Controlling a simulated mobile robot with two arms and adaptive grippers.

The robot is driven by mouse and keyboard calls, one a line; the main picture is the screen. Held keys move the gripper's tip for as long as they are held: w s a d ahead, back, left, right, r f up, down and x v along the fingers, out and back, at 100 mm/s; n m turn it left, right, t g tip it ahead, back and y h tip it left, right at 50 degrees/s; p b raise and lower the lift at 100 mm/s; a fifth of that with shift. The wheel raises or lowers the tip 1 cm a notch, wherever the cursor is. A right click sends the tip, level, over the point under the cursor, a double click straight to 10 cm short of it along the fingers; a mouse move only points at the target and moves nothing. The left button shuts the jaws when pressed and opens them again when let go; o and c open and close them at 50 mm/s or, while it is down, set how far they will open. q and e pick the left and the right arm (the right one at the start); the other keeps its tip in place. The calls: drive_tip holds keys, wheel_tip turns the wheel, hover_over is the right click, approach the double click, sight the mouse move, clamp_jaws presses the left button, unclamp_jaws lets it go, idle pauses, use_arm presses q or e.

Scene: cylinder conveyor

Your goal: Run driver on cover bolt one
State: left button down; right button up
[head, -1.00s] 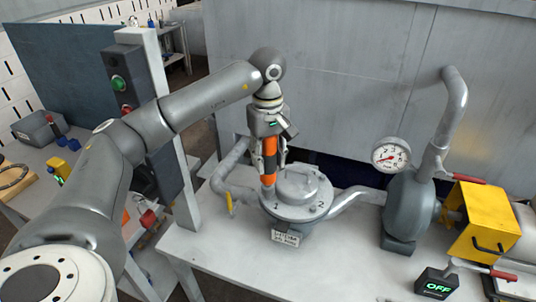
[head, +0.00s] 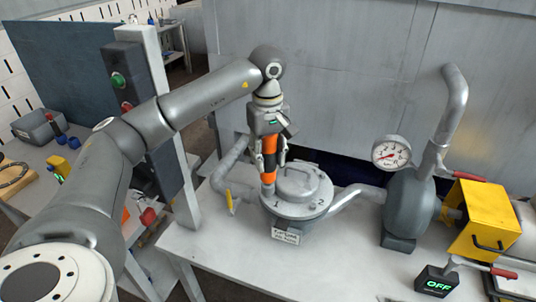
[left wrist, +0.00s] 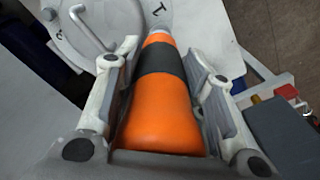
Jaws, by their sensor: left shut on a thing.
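My left gripper (head: 269,155) is shut on an orange and black driver (head: 269,172) and holds it upright. The driver's lower end is at the left side of the round grey cover (head: 298,186), by the mark 1. In the left wrist view the driver (left wrist: 160,105) lies between the two fingers of my left gripper (left wrist: 162,100), its far end by the 1 on the cover (left wrist: 105,20). The bolt under the driver is hidden. A bolt by the mark 2 (head: 317,203) is small on the right of the cover. My right gripper is not in view.
The cover's housing stands on a white table (head: 215,255), with pipes (head: 360,196) on both sides. To the right are a gauge (head: 391,153), a yellow guard (head: 482,220) and a box reading OFF (head: 436,281). A post with buttons (head: 118,80) stands at the left.

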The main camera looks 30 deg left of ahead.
use_arm(q)
drive_tip(key=shift+f+b, duration=0.55)
drive_tip(key=shift+f, duration=0.1)
idle(0.7)
drive_tip(key=shift+s+f+b, duration=0.1)
drive_tip(key=shift+f+b, duration=0.2)
drive_tip(key=shift+f, duration=0.1)
idle(0.9)
drive_tip(key=shift+r, duration=0.1)
drive_tip(key=shift+r+p, duration=0.55)
drive_tip(key=shift+r, duration=0.2)
drive_tip(key=shift+r+p, duration=0.65)
drive_tip(key=shift+r, duration=0.4)
